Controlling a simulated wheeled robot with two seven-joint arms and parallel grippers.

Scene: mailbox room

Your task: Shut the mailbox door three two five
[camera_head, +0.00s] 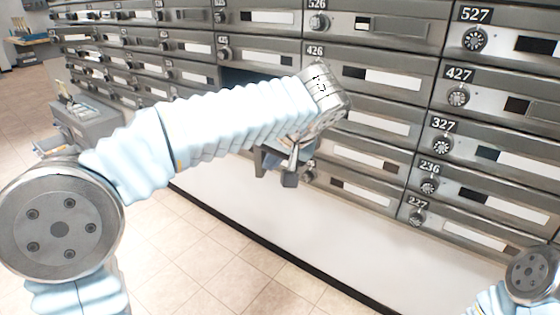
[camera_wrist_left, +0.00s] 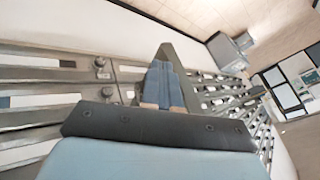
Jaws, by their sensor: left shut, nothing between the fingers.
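A dark, open compartment (camera_head: 243,77) shows in the head view, just below the row labelled 425. It fits mailbox 325, but its own label is hidden behind my left arm, as is most of its front. I cannot make out its door clearly. My left gripper (camera_head: 290,170) is shut and empty, in front of the lower mailbox rows, below and right of the opening. In the left wrist view, its fingers (camera_wrist_left: 163,90) are close together beside a dark grey slanted panel (camera_wrist_left: 187,70), which may be the open door. I cannot tell whether they touch. My right gripper is out of view.
The mailbox wall (camera_head: 395,55) fills the back and right, with knobs and label slots on closed doors. A white base panel (camera_head: 260,205) runs below it. The tiled floor (camera_head: 215,260) in front is clear. A grey box-like unit (camera_head: 90,125) stands at left.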

